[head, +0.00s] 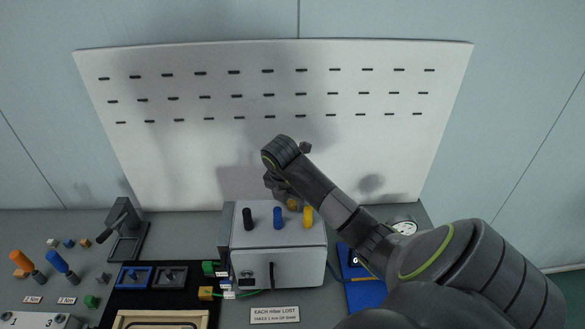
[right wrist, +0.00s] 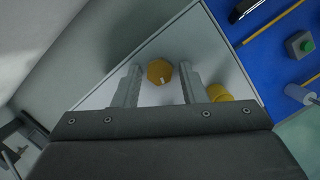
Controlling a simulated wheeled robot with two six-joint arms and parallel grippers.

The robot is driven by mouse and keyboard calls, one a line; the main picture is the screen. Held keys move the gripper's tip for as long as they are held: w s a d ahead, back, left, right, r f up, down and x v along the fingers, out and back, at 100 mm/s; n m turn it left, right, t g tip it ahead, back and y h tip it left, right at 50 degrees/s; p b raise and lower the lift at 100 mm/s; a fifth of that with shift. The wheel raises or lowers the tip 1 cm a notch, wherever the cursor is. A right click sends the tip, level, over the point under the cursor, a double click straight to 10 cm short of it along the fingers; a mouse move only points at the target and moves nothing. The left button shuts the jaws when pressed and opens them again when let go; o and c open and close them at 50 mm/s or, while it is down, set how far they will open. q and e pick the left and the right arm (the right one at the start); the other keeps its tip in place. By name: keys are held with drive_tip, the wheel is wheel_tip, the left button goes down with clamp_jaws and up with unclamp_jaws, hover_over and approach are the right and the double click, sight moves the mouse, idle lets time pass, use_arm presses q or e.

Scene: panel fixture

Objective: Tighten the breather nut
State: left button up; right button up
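The breather nut, a yellow hexagonal piece (right wrist: 159,71) with a small pale mark, is on top of a light grey box (head: 300,261). In the head view a bit of yellow (head: 292,204) shows under my right gripper (head: 284,190). In the right wrist view my right gripper (right wrist: 160,82) is open. Its two fingers stand on either side of the nut, with a gap visible on each side. I cannot tell how high the fingertips are above the box top. My left gripper is not in view.
Black (head: 248,219), blue (head: 278,218) and yellow (head: 308,217) posts stand on the box; the yellow one is close to my right finger. A blue mat (right wrist: 262,62) with small parts lies right of the box. A slotted white panel (head: 200,140) stands behind.

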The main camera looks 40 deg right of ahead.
drive_tip(key=shift+n, duration=0.6)
drive_tip(key=shift+d+f+n+t+b, duration=0.15)
drive_tip(key=shift+n+t+b, duration=0.15)
drive_tip(key=shift+n+b, duration=0.6)
drive_tip(key=shift+s+n, duration=0.1)
drive_tip(key=shift+n, duration=0.6)
drive_tip(key=shift+n+t+y+b, duration=0.3)
drive_tip(key=shift+n+b, duration=0.5)
drive_tip(key=shift+b, duration=0.15)
drive_tip(key=shift+n+b, duration=0.5)
drive_tip(key=shift+n, duration=0.3)
drive_tip(key=n+b, duration=0.2)
drive_tip(key=shift+d+f+n+t+y, duration=0.1)
drive_tip(key=shift+n+t+y, duration=0.2)
drive_tip(key=shift+y, duration=0.1)
drive_tip(key=shift+n+b, duration=0.5)
drive_tip(key=shift+n, duration=0.1)
drive_tip(key=shift+n+y+b, duration=0.4)
drive_tip(key=shift+n+b, duration=0.5)
drive_tip(key=shift+b, duration=0.1)
drive_tip(key=shift+n+b, duration=0.35)
drive_tip(key=shift+n, duration=0.35)
drive_tip(key=shift+r, duration=0.3)
drive_tip(key=shift+c, duration=0.5)
